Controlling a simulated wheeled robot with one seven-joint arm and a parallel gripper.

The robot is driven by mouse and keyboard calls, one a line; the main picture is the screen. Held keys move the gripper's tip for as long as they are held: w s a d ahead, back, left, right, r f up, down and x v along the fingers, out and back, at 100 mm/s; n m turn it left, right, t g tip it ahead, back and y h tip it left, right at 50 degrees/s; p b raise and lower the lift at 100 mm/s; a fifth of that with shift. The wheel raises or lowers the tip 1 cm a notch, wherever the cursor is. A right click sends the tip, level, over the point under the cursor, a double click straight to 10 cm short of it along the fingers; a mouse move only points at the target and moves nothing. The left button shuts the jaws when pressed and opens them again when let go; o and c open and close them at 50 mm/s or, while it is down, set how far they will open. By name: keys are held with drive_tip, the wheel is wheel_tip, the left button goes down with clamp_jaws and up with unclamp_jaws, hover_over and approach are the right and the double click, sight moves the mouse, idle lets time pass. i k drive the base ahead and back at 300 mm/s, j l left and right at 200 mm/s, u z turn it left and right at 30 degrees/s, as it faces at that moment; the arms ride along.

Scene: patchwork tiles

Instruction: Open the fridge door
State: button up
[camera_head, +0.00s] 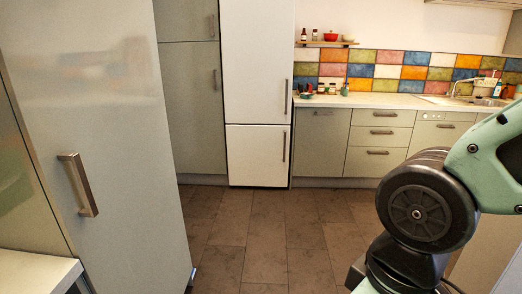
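A tall white fridge (257,60) stands against the back wall, with a large upper door and a smaller lower door (256,156). Both doors look shut. The upper door has a vertical handle (286,97) near its right edge, and the lower door has a similar handle (284,147). My arm shows at the right side of the view, well in front of the fridge. My gripper is outside the frame, so its state and position do not show.
A large pale door panel (110,110) with a metal handle (78,185) fills the left foreground. A white surface (35,272) lies below it. Tall cabinets (190,100) adjoin the fridge's left; a counter (375,100) runs right. The tiled floor (255,230) between is clear.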

sight(257, 37)
drive_tip(key=i, duration=1.1)
drive_tip(key=i+z, duration=0.1)
drive_tip(key=i, duration=1)
drive_tip(key=i+j, duration=0.2)
drive_tip(key=i, duration=0.9)
drive_tip(key=i+j, duration=0.1)
drive_tip(key=i, duration=1)
drive_tip(key=l+z, duration=0.05)
